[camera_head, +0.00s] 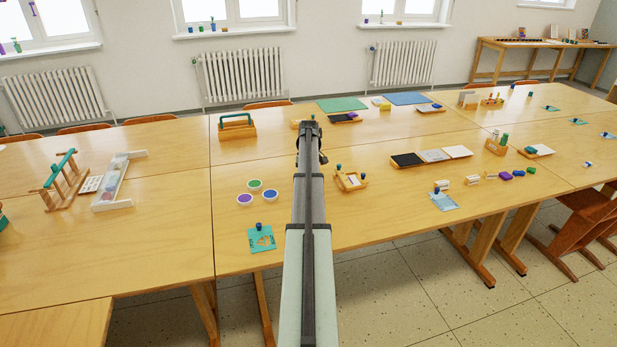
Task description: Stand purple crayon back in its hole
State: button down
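My gripper (310,128) is at the far end of my arm, above the middle table. I see it small and from behind, so its fingers and anything between them are hidden. I cannot make out the purple crayon for certain. A wooden holder with small upright coloured sticks (492,101) stands at the back right, well to the right of my gripper. It may be the crayon holder, but its holes are too small to tell. A small purple object (505,176) lies near the front right edge, and I cannot tell its kind.
Paint pots (255,185) and a teal card (261,239) are left of my arm. A small wooden tray (351,179) is close on its right. A wooden carrier with a green handle (237,126) stands behind left. Dark and white panels (432,156) lie farther right. The left table's front is clear.

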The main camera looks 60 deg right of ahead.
jog(key=c, duration=1)
grip_release()
jog(key=shift+o, duration=1.1)
jog(key=shift+r, duration=0.15)
jog(key=shift+r, duration=2.9)
